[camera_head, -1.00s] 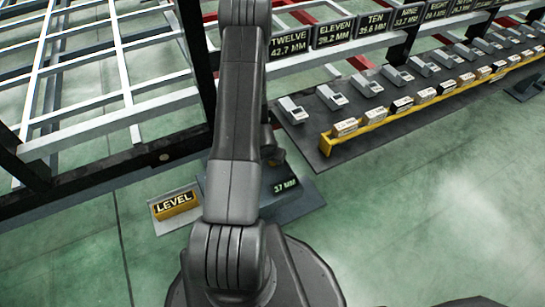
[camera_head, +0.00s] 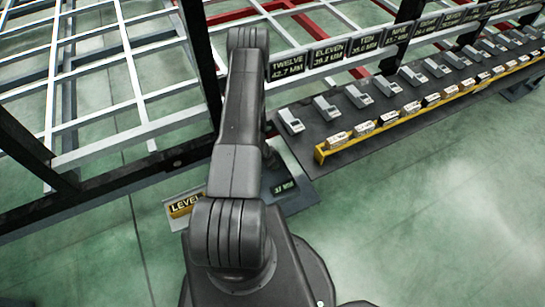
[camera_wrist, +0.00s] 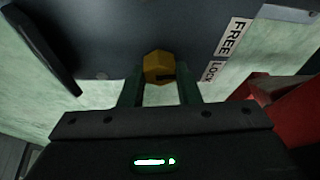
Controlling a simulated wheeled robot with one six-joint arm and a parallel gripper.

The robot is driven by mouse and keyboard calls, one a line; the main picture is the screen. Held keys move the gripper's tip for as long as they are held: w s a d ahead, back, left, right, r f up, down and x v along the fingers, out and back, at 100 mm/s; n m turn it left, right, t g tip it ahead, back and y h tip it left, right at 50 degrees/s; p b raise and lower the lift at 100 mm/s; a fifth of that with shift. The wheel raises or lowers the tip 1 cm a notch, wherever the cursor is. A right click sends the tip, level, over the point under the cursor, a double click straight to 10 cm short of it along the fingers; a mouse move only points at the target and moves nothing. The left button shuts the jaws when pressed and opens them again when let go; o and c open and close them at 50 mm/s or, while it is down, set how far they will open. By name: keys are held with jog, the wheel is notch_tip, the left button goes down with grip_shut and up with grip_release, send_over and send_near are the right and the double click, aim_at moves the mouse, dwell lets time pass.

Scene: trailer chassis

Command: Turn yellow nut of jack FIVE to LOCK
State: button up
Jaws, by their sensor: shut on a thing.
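The yellow nut (camera_wrist: 158,66) shows in the wrist view at the upper middle, on a dark grey plate (camera_wrist: 110,35). My gripper (camera_wrist: 159,88) has its two dark green fingers on either side of the nut and is shut on it. A dark slot or mark shows on the nut's lower right. A white label reading FREE and LOCK (camera_wrist: 226,50) lies to the right of the nut, with LOCK at its nearer end. In the head view my arm hides the gripper and the nut. The number of this jack does not show.
A red bar (camera_wrist: 285,120) is close on the right in the wrist view, and a dark bar (camera_wrist: 45,50) on the left. In the head view a grey bench (camera_head: 310,148) with several devices stands at right. A LEVEL block (camera_head: 186,205) sits beside my arm. Green floor (camera_head: 430,220) is clear at right.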

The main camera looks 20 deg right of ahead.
jog(key=m+g, duration=0.1)
jog(key=m, duration=0.1)
jog(key=shift+m, duration=0.4)
jog(key=shift+w+m+g+b, duration=0.1)
jog(key=shift+m+g+b, duration=0.45)
jog(key=shift+m, duration=1.05)
jog(key=o, duration=1)
notch_tip(320, 180, up, 10)
jog(key=shift+p, duration=0.95)
